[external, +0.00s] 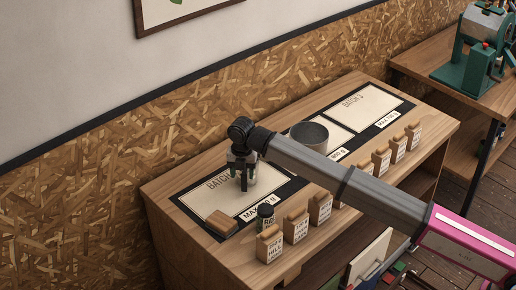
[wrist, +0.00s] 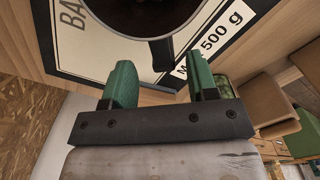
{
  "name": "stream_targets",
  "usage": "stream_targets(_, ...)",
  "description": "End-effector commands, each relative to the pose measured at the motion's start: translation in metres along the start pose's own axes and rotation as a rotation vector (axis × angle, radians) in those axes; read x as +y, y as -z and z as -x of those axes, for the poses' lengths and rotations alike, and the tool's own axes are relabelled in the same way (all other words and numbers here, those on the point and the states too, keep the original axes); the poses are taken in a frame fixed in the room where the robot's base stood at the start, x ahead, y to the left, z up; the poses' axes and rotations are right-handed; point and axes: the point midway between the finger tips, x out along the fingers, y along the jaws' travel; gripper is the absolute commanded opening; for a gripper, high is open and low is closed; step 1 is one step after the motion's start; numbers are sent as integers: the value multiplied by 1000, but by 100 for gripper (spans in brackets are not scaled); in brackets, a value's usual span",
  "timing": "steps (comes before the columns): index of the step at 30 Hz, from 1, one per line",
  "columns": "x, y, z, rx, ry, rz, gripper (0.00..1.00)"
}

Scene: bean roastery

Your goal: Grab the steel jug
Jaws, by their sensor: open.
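The steel jug (wrist: 162,52) stands on the left batch mat. In the wrist view it shows from above as a dark round opening, cut off by the top edge, with a dark handle-like part toward my gripper. In the external view the jug (external: 251,174) is a small grey shape, partly hidden behind my fingers. My gripper (external: 243,170) points down at it. In the wrist view my gripper (wrist: 162,80) is open, with its green fingers on either side of the handle-like part and nothing visibly clamped between them.
A larger grey cylinder (external: 309,136) stands to the right. A small dark jar (external: 265,216) and a wooden block (external: 221,222) are close in front of my gripper. Several tan bags (external: 296,226) line the front edge. The right mat (external: 365,102) is mostly clear.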

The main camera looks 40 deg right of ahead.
Motion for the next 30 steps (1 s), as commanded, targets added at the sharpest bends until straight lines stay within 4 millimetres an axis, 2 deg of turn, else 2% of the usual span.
stream_targets(9,-5,-4,-41,0,1,0,53)
stream_targets(16,-4,-5,-43,0,0,0,53)
stream_targets(17,-4,-5,-43,0,0,0,47)
stream_targets(21,-4,-5,-43,0,0,0,1)
stream_targets(30,-4,-5,-42,0,0,0,0)
